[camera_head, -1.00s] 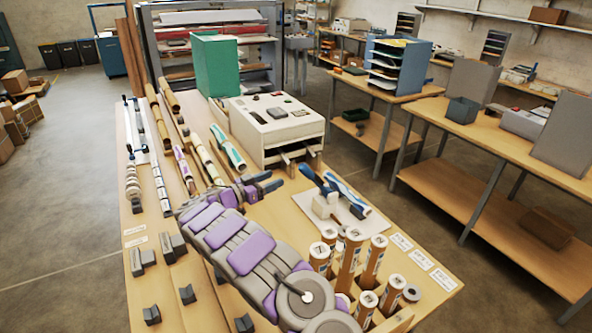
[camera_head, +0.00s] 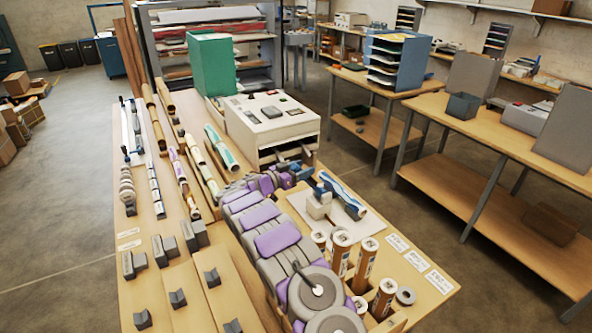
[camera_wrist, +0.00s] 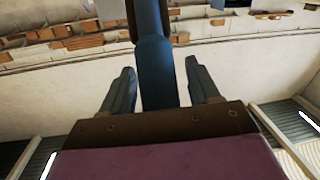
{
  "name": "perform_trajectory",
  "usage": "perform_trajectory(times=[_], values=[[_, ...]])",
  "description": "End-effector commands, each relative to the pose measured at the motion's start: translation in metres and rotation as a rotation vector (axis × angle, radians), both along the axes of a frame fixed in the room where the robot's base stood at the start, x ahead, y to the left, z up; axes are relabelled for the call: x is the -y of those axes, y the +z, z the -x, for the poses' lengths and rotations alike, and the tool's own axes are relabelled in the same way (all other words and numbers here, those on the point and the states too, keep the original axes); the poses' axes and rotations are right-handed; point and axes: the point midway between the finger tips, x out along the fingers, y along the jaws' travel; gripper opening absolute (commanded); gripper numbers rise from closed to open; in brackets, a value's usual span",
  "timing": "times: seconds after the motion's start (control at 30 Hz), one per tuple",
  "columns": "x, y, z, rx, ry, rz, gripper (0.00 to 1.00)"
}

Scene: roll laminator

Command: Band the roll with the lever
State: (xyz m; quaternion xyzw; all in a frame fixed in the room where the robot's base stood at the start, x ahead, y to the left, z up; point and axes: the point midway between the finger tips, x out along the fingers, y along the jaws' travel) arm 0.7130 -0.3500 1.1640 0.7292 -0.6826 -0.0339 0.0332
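The banding tool stands on a white board (camera_head: 352,222) right of the table's middle, with a pale block (camera_head: 318,206) at its front. A white and blue roll (camera_head: 342,194) lies in it, slanting down to the right. The blue lever (camera_head: 322,186) is partly covered by my gripper (camera_head: 298,172) in the head view. In the wrist view the lever (camera_wrist: 157,72) runs upright between my two dark fingers (camera_wrist: 160,85). A gap shows on each side of it, so my gripper is open around the lever, not pressed on it.
A cream laminator (camera_head: 272,122) stands just behind my gripper, with a green box (camera_head: 213,65) behind it. Brown tubes (camera_head: 340,252) stand upright in a rack at the front right. Several rolls (camera_head: 186,182) lie along the left. Grey cradle blocks (camera_head: 170,247) sit at the front left.

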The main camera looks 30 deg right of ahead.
Motion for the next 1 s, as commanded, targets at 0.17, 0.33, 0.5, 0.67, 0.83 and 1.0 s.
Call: perform_trajectory(times=[0.17,0.33,0.5,0.67,0.83,1.0], values=[[-0.015,0.003,-0.002,-0.001,0.002,0.011,0.44],[-0.031,0.008,-0.002,0.0,0.004,0.025,0.28],[-0.032,0.011,-0.002,0.003,0.01,0.027,0.11],[-0.026,0.01,-0.003,0.004,0.012,0.022,0.0],[-0.023,0.009,-0.004,0.003,0.012,0.021,0.0],[-0.022,0.01,-0.005,0.005,0.01,0.003,0.0]])
